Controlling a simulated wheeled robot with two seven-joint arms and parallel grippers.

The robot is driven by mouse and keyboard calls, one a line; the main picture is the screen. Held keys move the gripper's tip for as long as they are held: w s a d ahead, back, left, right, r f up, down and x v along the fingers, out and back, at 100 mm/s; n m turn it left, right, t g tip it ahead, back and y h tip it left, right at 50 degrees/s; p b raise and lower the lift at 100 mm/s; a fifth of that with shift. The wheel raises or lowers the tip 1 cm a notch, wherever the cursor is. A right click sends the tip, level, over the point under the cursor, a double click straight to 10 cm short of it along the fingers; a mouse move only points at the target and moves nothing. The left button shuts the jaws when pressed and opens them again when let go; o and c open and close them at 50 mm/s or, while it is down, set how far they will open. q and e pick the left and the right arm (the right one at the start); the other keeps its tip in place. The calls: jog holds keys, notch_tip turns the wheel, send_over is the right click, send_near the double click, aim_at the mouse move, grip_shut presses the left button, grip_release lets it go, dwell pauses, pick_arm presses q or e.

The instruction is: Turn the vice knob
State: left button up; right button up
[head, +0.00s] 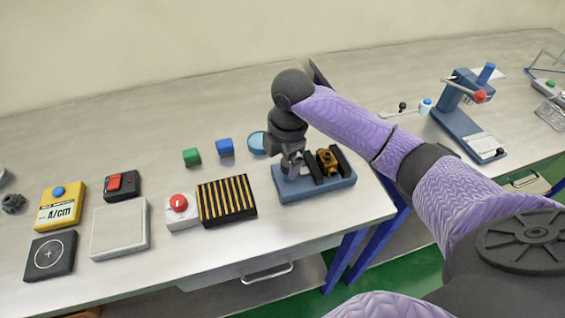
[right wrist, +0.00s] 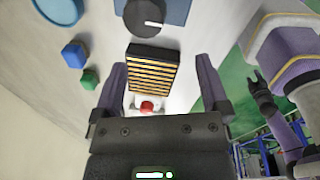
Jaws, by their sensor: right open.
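The vice (head: 318,190) has a blue base, dark jaws and a brass-coloured part (head: 327,161) between them. It stands near the table's front edge in the head view. In the right wrist view, a dark round knob (right wrist: 145,16) with a white mark sits by a blue surface (right wrist: 185,8) at the top edge, beyond my fingertips. My right gripper (head: 292,170) is over the vice's left end and hides that part in the head view. In the right wrist view my right gripper (right wrist: 160,68) has its fingers apart, with nothing held. My left gripper (right wrist: 264,98) seems to show at the right there, too unclear to read.
A black-and-yellow striped block (head: 227,199) and a red button box (head: 181,211) stand left of the vice. Green (head: 191,157) and blue (head: 225,147) cubes and a blue round dish (head: 257,142) lie behind. Another blue device (head: 465,130) stands on the right table.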

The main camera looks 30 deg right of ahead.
jog(key=d+r, duration=0.1)
jog(key=w+r+n, duration=0.1)
jog(key=r, duration=0.1)
jog(key=d+r+n, duration=0.1)
jog(key=shift+w+d+r+g, duration=0.2)
jog(key=shift+d+g, duration=0.1)
jog(key=shift+g, duration=0.1)
jog(key=shift+d+f, duration=0.1)
jog(key=shift+f, duration=0.15)
notch_tip(320, 180, down, 8)
jog(key=b, duration=0.2)
jog(key=shift+w+f+b, duration=0.15)
jog(key=shift+f+b, duration=0.1)
jog(key=shift+b, duration=0.05)
jog(key=shift+f, duration=0.3)
jog(key=shift+c, duration=0.2)
